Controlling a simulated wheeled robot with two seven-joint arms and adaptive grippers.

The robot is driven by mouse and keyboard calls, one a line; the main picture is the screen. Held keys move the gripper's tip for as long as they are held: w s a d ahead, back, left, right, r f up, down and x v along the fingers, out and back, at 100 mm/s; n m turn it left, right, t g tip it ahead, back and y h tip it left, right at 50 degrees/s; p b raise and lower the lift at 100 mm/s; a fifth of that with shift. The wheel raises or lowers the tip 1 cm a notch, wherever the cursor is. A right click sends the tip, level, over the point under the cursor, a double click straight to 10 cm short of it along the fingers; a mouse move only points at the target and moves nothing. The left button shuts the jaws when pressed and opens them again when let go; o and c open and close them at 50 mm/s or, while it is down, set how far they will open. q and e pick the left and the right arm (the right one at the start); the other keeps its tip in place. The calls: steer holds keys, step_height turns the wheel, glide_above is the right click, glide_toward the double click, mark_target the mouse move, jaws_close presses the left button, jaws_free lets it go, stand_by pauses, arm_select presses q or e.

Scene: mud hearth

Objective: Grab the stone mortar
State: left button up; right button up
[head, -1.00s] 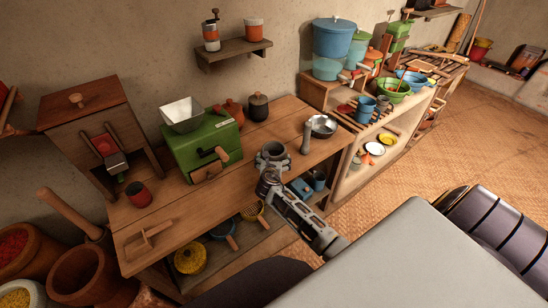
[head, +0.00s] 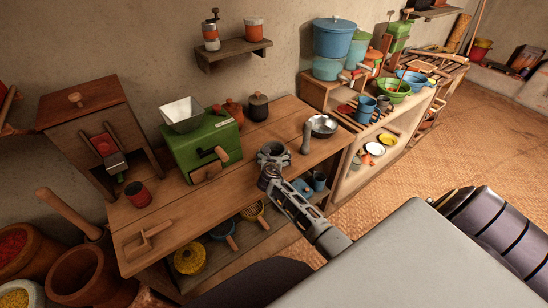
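The stone mortar (head: 273,152) is a small dark grey vessel near the front edge of the wooden counter (head: 180,212), right of the green box-shaped mill. The mortar's lower part is partly hidden by the gripper.
A grey pestle-like piece (head: 306,138) stands right of the mortar, with a metal bowl (head: 322,126) behind it. The green mill (head: 203,150) stands to the left and small pots (head: 258,107) behind. A lower shelf with cups and sieves lies beneath the counter.

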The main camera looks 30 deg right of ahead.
steer(key=c, duration=1.1)
arm_select(q)
steer(key=shift+a, duration=0.4)
arm_select(e)
steer(key=shift+r, duration=0.1)
steer(key=shift+c, duration=0.7)
steer(key=shift+r, duration=0.15)
steer(key=shift+r, duration=0.55)
arm_select(q)
steer(key=shift+s+d+r+p, duration=0.1)
steer(key=shift+d+r+p, duration=0.6)
steer(key=shift+r+p, duration=0.1)
arm_select(e)
step_height(320, 180, up, 9)
steer(key=shift+f, duration=0.2)
